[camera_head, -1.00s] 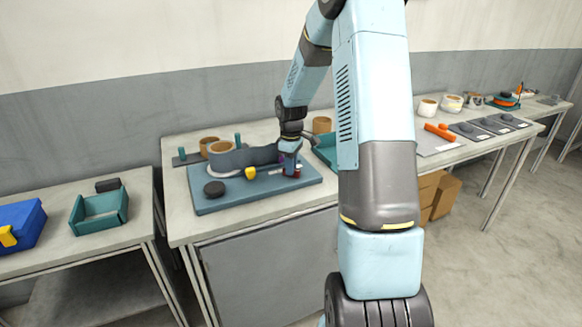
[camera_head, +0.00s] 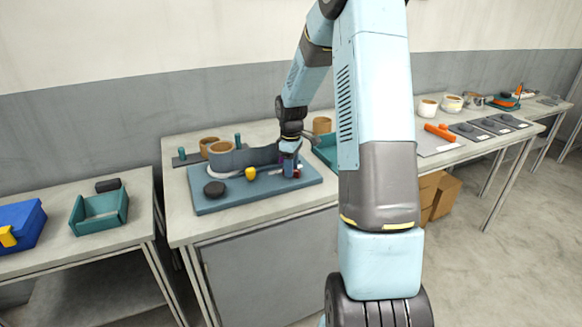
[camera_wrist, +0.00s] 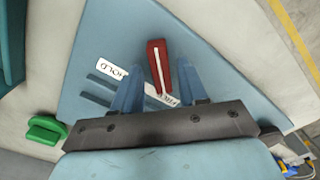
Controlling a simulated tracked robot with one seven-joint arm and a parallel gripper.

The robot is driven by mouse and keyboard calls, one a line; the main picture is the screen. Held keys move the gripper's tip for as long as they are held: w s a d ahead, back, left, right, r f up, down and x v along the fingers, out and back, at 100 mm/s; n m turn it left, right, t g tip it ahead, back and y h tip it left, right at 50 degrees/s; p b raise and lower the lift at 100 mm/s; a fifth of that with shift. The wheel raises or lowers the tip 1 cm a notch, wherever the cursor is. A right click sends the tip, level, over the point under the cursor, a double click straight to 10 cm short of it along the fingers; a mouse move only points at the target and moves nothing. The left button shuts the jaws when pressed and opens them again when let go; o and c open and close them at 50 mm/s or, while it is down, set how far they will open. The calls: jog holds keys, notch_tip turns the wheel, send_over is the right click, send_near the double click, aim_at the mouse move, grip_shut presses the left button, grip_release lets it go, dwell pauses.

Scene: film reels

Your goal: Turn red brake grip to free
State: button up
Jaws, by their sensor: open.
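The red brake grip (camera_wrist: 158,62) is a short red bar with a white line along it, on the blue board (camera_head: 235,203). In the wrist view it lies nearly lengthwise in the picture, tilted slightly. My gripper (camera_wrist: 160,67) is open, with one blue finger on each side of the grip and gaps showing. A white HOLD label (camera_wrist: 112,69) is to the left of the grip. A second label (camera_wrist: 168,99), partly hidden and apparently reading FREE, is at the grip's lower end. In the head view my gripper (camera_head: 290,168) is low over the board's right part and mostly covers the grip.
A grey curved housing (camera_head: 240,158) with a tan reel, a yellow knob (camera_head: 250,173) and a black disc (camera_head: 214,188) are left of my gripper on the board. A teal tray (camera_head: 326,150) stands to the right behind it. The board's front strip is clear.

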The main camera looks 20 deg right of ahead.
notch_tip(320, 180, up, 14)
jog(key=shift+f, duration=0.15)
dwell(0.6)
dwell(0.3)
jog(key=s+a+r+m+t+h, duration=0.1)
jog(key=s+a+r+m, duration=0.1)
jog(key=s+a+r, duration=0.35)
jog(key=s+a+r+m+t, duration=0.25)
jog(key=s+r, duration=0.35)
jog(key=s, duration=0.4)
jog(key=s+a+m+t, duration=0.1)
jog(key=s+a+m, duration=0.1)
jog(key=s, duration=0.6)
jog(key=s+a+m+t+y, duration=0.1)
jog(key=s+a+m, duration=0.1)
jog(key=s, duration=0.7)
jog(key=shift+s+r+m, duration=0.2)
jog(key=shift+s+m, duration=0.05)
jog(key=shift+m, duration=0.1)
jog(key=shift+o, duration=0.4)
